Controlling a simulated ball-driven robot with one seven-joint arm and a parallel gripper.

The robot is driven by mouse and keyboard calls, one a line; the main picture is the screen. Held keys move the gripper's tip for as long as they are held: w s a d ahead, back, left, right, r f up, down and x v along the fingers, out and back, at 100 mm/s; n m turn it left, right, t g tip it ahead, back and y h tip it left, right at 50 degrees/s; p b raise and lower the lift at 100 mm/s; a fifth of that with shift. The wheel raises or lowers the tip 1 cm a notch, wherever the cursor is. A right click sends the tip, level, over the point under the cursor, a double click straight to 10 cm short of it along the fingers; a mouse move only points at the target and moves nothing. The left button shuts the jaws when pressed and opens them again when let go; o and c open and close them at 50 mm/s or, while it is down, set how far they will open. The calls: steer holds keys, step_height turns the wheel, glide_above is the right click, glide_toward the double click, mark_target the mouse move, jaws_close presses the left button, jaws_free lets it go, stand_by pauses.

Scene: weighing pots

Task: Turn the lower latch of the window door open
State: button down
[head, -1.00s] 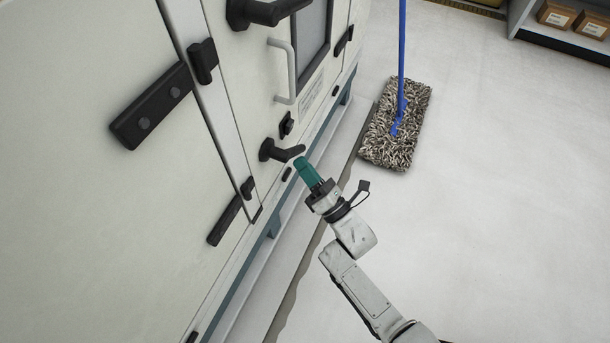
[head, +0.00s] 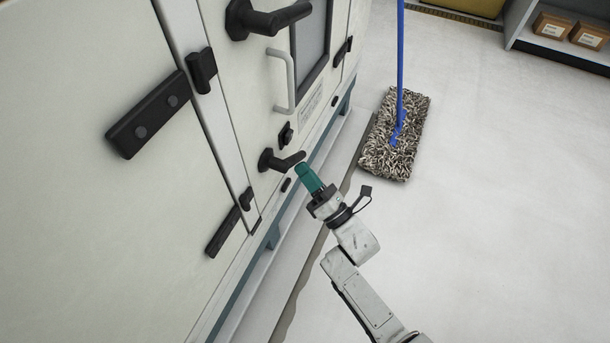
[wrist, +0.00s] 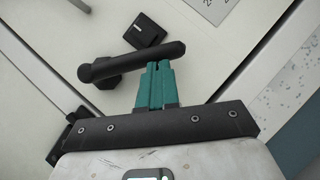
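The lower latch (head: 282,161) is a black lever handle low on the pale window door (head: 262,105). Its arm points right and slightly up in the head view. In the wrist view the latch (wrist: 135,62) lies across the picture, its rounded free end at the fingertips. My gripper (head: 302,170) has teal fingers, just below the latch's free end. In the wrist view the fingers (wrist: 158,68) lie side by side with only a thin gap at the tips and nothing seen between them. They look to touch or nearly touch the lever's underside; exact contact is unclear.
An upper black latch (head: 268,18), a pale pull handle (head: 283,80) and a small black fitting (head: 286,134) sit on the door. Black hinges (head: 150,115) lie left. A mop (head: 397,135) stands on the floor to the right; the floor beyond is open.

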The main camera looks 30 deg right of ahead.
steer(key=shift+w+d+r+b, duration=0.45)
steer(key=shift+d+r, duration=0.15)
steer(key=shift+r, duration=0.1)
steer(key=shift+w+d+r+b, duration=0.4)
steer(key=shift+d+r, duration=0.15)
steer(key=shift+r, duration=0.15)
steer(key=shift+f, duration=0.1)
steer(key=shift+s+f+b, duration=0.1)
steer(key=shift+f+b, duration=0.55)
steer(key=shift+b, duration=0.2)
steer(key=b, duration=0.1)
glide_toward(305, 153)
steer(key=f, duration=0.1)
steer(key=s+d+f, duration=0.1)
steer(key=f, duration=0.1)
steer(key=s+d+f, duration=0.1)
steer(key=shift+f, duration=0.25)
